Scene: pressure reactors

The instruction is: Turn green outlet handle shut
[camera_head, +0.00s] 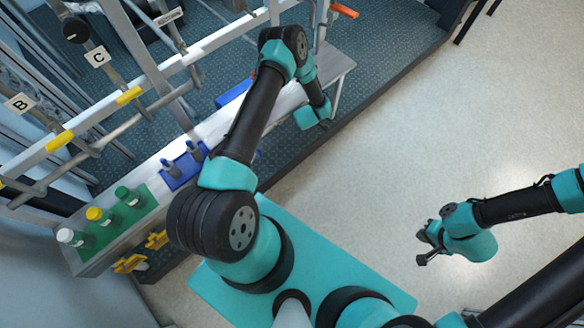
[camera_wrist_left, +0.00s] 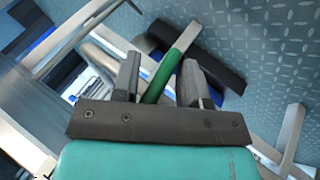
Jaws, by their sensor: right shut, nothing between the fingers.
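In the left wrist view a green handle (camera_wrist_left: 164,73) slants between the two dark fingers of my left gripper (camera_wrist_left: 158,64). The fingers are apart, with a visible gap on each side of the handle. How deep the handle sits between them is hard to tell. A grey metal end shows at the top of the handle. In the head view my left arm reaches up and right over the bench, and its gripper is mostly hidden. The green handle cannot be made out there. My right gripper (camera_head: 427,250) is shut and empty over open floor at the right.
Pipes with yellow handles (camera_head: 128,95) and labels B and C run at upper left. An orange handle (camera_head: 344,11) is at the top. White-, yellow- and green-capped bottles (camera_head: 100,216) and a blue rack (camera_head: 184,166) stand on the bench. The floor at right is clear.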

